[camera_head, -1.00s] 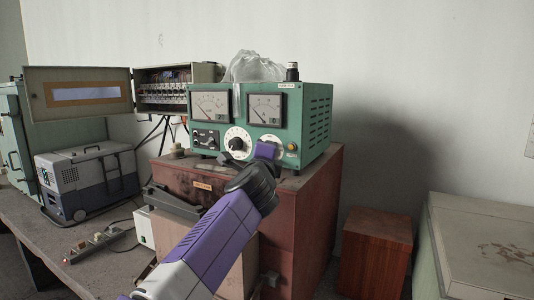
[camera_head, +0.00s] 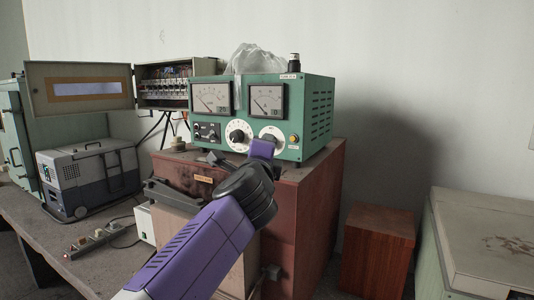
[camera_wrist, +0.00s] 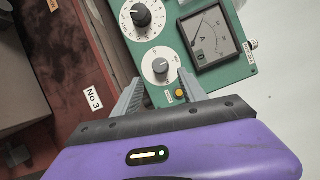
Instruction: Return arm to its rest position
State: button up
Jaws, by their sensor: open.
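My gripper (camera_wrist: 160,88) is open and empty, its two grey fingers spread in front of the green meter box (camera_wrist: 225,75). In the wrist view the right-hand knob (camera_wrist: 160,66) on its white dial shows between the fingertips; the gap in depth is hard to judge. In the head view my purple and black arm reaches up from the bottom to the box (camera_head: 316,115), and my gripper partly covers the right dial (camera_head: 274,133). The left knob (camera_head: 237,137) is in clear view.
The box stands on a red-brown cabinet (camera_head: 320,200) labelled No 3. A clear plastic bag (camera_head: 255,60) lies on top. An open fuse box (camera_head: 165,88) and a grey-blue case (camera_head: 90,175) are at left. A wooden block (camera_head: 377,250) and pale chest (camera_head: 490,235) are at right.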

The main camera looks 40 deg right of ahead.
jog(key=shift+s+a, duration=0.45)
dwell(0.3)
